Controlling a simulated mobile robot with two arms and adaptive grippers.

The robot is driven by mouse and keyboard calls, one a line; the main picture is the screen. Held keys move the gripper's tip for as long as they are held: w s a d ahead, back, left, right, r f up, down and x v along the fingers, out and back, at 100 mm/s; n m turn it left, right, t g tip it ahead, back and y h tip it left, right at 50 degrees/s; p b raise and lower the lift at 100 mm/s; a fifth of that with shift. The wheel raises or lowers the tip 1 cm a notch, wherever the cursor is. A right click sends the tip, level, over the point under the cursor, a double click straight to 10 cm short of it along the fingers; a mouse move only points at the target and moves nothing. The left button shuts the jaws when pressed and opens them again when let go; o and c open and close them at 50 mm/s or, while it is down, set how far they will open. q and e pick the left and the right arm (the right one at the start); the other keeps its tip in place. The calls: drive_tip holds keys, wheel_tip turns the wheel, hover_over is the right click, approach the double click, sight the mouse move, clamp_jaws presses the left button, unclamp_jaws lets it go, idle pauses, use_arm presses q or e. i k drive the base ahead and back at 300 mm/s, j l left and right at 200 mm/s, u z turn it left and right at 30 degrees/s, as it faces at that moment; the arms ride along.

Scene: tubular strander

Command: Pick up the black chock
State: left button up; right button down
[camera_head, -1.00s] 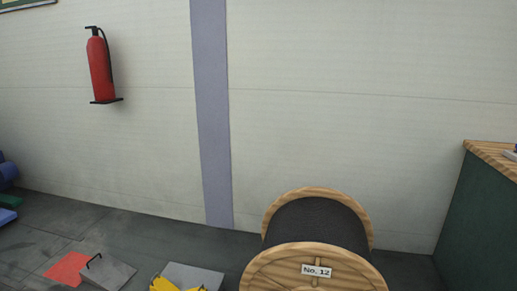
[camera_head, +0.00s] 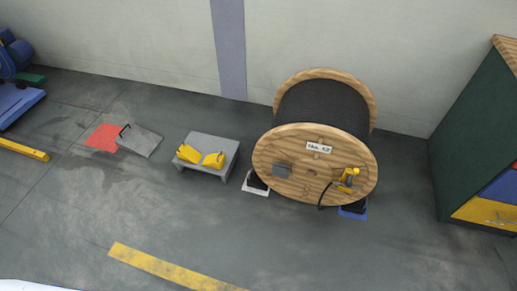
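A black chock (camera_head: 257,182) is wedged at the lower left of the large wooden cable reel (camera_head: 290,146), by a white plate (camera_head: 254,190) on the floor. A second dark, chock-like piece (camera_head: 355,207) is at the reel's lower right, by a blue plate (camera_head: 350,214). The reel partly hides both dark pieces. Neither of my grippers shows in the head view.
A low grey stand (camera_head: 222,146) holds two yellow pieces (camera_head: 188,153) left of the reel. A grey plate with a black handle (camera_head: 140,140) and a red floor patch (camera_head: 103,137) lie farther left. A green cabinet (camera_head: 470,140) stands right. The front floor is clear.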

sight(254, 180)
drive_tip(key=i+j+z, duration=0.3)
drive_tip(key=i+j, duration=0.15)
drive_tip(key=i+j+z, duration=0.3)
drive_tip(key=j, duration=0.3)
